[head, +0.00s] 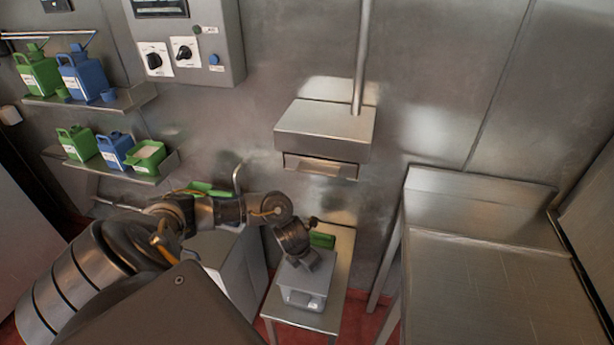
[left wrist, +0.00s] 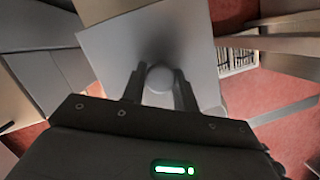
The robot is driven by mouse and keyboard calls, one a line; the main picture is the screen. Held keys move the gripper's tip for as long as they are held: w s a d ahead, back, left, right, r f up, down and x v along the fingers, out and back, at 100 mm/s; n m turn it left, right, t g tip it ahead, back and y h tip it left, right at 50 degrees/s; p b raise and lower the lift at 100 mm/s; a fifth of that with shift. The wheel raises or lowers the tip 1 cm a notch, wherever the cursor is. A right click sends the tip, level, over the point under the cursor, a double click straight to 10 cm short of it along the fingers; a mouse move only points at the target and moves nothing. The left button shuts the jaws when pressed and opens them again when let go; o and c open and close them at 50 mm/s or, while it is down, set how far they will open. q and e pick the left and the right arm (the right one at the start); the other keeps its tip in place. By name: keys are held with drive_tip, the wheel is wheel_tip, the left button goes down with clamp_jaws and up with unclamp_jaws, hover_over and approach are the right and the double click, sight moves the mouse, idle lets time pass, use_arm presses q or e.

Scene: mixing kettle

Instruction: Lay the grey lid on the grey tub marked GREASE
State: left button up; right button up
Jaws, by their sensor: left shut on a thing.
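The grey lid (left wrist: 118,45) fills the upper middle of the left wrist view, with a pale round knob (left wrist: 158,79). My left gripper (left wrist: 158,88) has one finger on each side of the knob and is shut on it. In the head view my left gripper (head: 297,258) points down over the grey tub (head: 298,297), which stands on a small steel table. The lid (head: 318,268) shows there at the tub's top; I cannot tell whether it rests on the rim. The tub's pale label is too small to read. My right gripper is not in view.
A green container (head: 322,240) stands behind the tub on the narrow table (head: 335,285). A steel box (head: 325,125) hangs on the wall above. Wall shelves (head: 125,100) with green and blue jugs are at left. An empty steel counter (head: 490,280) is at right.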

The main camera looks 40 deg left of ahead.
sight(302, 272)
use_arm(q)
drive_tip(key=shift+f, duration=0.2)
drive_tip(key=o, duration=1)
drive_tip(key=shift+o, duration=0.7)
drive_tip(key=o, duration=0.4)
drive_tip(key=shift+r, duration=0.15)
drive_tip(key=shift+p+v, duration=3)
drive_tip(key=shift+v, duration=0.45)
